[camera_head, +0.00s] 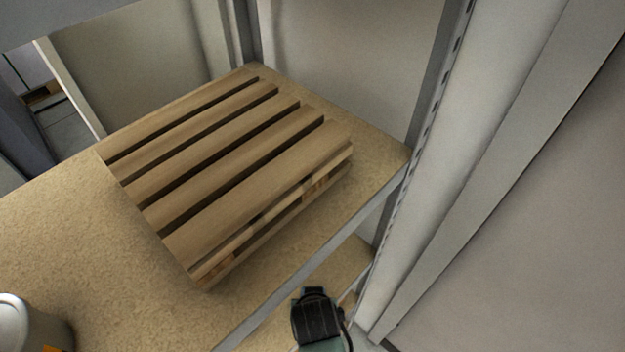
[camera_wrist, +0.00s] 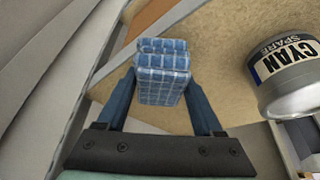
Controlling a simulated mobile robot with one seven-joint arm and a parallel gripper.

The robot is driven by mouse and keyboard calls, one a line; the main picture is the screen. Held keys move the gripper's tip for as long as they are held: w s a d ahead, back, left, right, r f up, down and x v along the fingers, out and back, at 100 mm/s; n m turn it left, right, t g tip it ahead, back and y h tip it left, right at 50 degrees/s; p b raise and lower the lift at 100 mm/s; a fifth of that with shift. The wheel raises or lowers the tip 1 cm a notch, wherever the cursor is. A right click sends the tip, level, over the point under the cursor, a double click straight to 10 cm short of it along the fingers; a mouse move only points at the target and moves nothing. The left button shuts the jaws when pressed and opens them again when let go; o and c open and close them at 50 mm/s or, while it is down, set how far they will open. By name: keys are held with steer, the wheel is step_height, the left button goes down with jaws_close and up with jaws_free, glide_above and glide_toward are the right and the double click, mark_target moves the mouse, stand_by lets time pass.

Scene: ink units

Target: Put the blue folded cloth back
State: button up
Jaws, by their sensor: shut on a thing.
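The blue folded cloth (camera_wrist: 162,75) has a white check pattern and shows in the wrist view. My gripper (camera_wrist: 163,88) is shut on it, with one blue finger on each side of it. The cloth is held out in front of the palm, with a chipboard shelf behind it in that view. In the head view only a dark and teal part of my arm shows at the bottom, below the shelf's front edge; the fingers and the cloth are out of that view.
A wooden slatted pallet (camera_head: 235,175) lies on the chipboard shelf (camera_head: 75,245). A grey container labelled CYAN (camera_wrist: 285,75) stands to the right of the cloth in the wrist view. A metal upright (camera_head: 425,125) bounds the shelf on the right. Bare shelf lies left of the pallet.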

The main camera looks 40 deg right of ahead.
steer(key=w+d, duration=0.2)
steer(key=w, duration=0.1)
steer(key=w+d+p, duration=0.1)
steer(key=w, duration=0.1)
steer(key=shift+d+f, duration=0.35)
steer(key=shift+f, duration=0.3)
steer(key=shift+f, duration=0.15)
steer(key=o, duration=1.2)
